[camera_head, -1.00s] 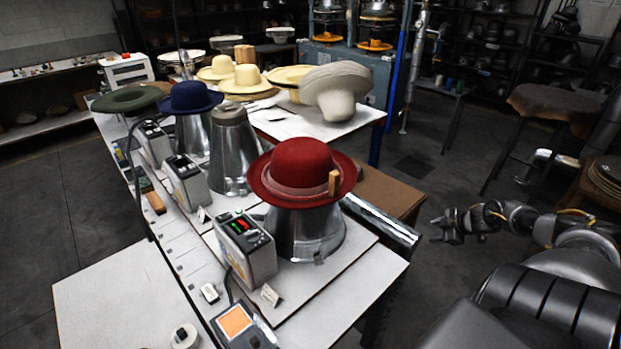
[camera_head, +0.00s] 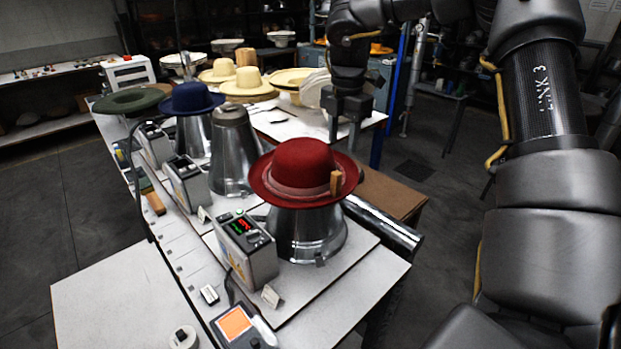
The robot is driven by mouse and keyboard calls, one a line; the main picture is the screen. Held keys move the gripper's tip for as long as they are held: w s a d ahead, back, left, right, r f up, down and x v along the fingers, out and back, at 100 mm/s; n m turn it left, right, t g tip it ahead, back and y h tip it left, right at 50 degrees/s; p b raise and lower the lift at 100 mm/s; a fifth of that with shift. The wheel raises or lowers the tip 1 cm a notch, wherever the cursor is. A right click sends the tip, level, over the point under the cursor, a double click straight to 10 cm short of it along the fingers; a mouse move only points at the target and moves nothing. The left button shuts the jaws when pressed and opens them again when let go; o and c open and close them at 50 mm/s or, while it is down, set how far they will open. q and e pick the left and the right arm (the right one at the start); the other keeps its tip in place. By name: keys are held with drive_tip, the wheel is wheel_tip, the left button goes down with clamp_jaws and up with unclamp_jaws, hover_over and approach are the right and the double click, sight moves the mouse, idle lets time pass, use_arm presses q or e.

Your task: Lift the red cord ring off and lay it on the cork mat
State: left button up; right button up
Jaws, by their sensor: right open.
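The red hat (camera_head: 303,163) sits brim-down on a metal cone (camera_head: 305,235) at the near end of the bench. A paler red band, apparently the cord ring (camera_head: 292,192), runs around the base of its crown. A small wooden tab (camera_head: 336,183) stands at the band's right side. A flat brown surface (camera_head: 393,195), possibly the cork mat, lies right of the hat, beyond a metal roller. My right gripper (camera_head: 345,132) is open and empty, fingers pointing down, above and behind the hat's right side, apart from it. My left gripper is out of view.
A control box (camera_head: 245,248) with a lit display stands left of the cone. A blue hat (camera_head: 191,98) on a cone and a bare metal cone (camera_head: 232,150) stand farther back. Straw hats (camera_head: 244,82) lie on the rear table. The white front table corner (camera_head: 110,300) is mostly clear.

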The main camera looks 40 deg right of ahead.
sight(337, 173)
drive_tip(key=shift+a+f, duration=0.15)
drive_tip(key=shift+f, duration=1.25)
drive_tip(key=shift+a+f, duration=0.1)
drive_tip(key=shift+f, duration=1.3)
drive_tip(key=shift+s+a+f+p, duration=0.1)
drive_tip(key=shift+f+p, duration=0.3)
drive_tip(key=shift+p, duration=0.15)
drive_tip(key=f, duration=0.1)
drive_tip(key=f+p, duration=0.1)
drive_tip(key=f, duration=0.1)
drive_tip(key=shift+w+a+f+p, duration=0.1)
drive_tip(key=shift+w+f+p, duration=0.15)
drive_tip(key=shift+f+p, duration=0.05)
drive_tip(key=shift+f, duration=0.45)
drive_tip(key=shift+c, duration=0.3)
drive_tip(key=shift+r, duration=0.1)
clamp_jaws()
